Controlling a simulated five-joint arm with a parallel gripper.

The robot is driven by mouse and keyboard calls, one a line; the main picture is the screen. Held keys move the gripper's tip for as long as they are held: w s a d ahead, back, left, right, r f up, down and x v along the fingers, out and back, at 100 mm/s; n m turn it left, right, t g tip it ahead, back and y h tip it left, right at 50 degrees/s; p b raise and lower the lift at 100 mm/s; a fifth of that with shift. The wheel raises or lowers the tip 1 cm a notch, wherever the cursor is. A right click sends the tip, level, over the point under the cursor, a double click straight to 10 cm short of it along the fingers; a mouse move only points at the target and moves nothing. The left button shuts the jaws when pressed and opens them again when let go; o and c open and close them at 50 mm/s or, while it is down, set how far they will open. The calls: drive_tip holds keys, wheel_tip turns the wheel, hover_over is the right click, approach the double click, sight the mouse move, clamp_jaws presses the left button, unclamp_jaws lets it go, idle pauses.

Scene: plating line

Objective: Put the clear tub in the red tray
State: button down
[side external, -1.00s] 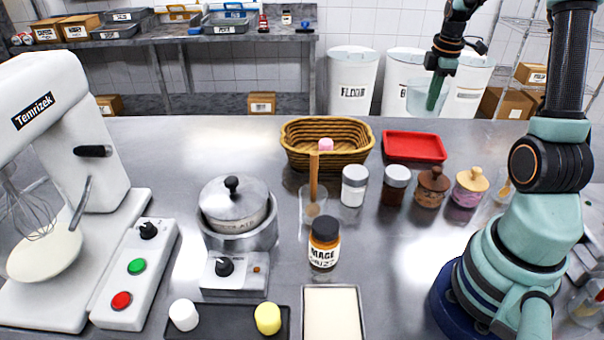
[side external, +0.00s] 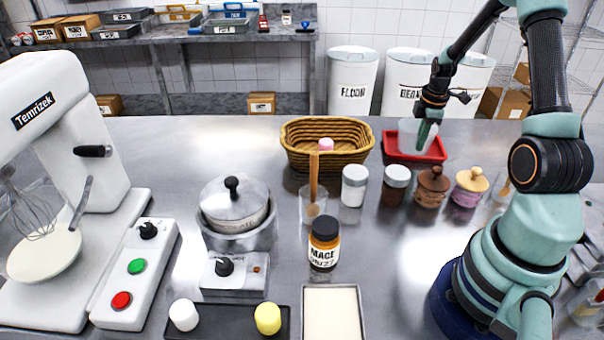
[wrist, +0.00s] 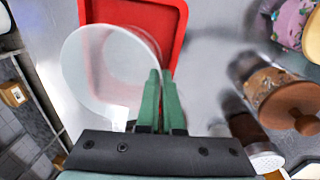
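The clear tub (side external: 408,138) is a see-through, round container. My gripper (side external: 424,138) is shut on its wall and holds it over the red tray (side external: 438,153). The tub covers part of the tray, and I cannot tell whether its base touches the tray floor. In the wrist view, the tub (wrist: 88,75) is to the left of my green fingers (wrist: 160,100), which pinch its rim. There the red tray (wrist: 180,22) shows behind and through the tub, and the tub sits towards one side of it.
A wicker basket (side external: 300,155) stands just left of the tray. Several jars, including a brown wooden-lidded one (side external: 432,188) and a white-lidded one (side external: 397,180), stand in a row in front of it. A mace jar (side external: 323,245) stands nearer the camera.

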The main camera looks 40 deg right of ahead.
drive_tip(key=c, duration=1.5)
unclamp_jaws()
drive_tip(key=shift+f, duration=0.1)
drive_tip(key=o, duration=0.4)
wheel_tip(320, 180, up, 12)
drive_tip(key=a, duration=0.1)
drive_tip(key=w+a+r+m+t, duration=0.1)
drive_tip(key=a+r+m, duration=0.1)
drive_tip(key=a+r, duration=0.35)
drive_tip(key=w+a+r+m+t, duration=0.1)
drive_tip(key=a+r, duration=0.1)
drive_tip(key=a, duration=0.7)
drive_tip(key=s+a+m+t, duration=0.1)
drive_tip(key=a+m, duration=0.1)
drive_tip(key=a, duration=0.3)
drive_tip(key=s+a+r+m+t, duration=0.1)
drive_tip(key=s+a, duration=0.1)
drive_tip(key=a, duration=0.3)
drive_tip(key=s+a+r+m, duration=0.1)
drive_tip(key=a+m, duration=0.1)
drive_tip(key=a, duration=0.4)
drive_tip(key=shift+s+m+t+y, duration=0.3)
drive_tip(key=shift+s+t+y, duration=0.1)
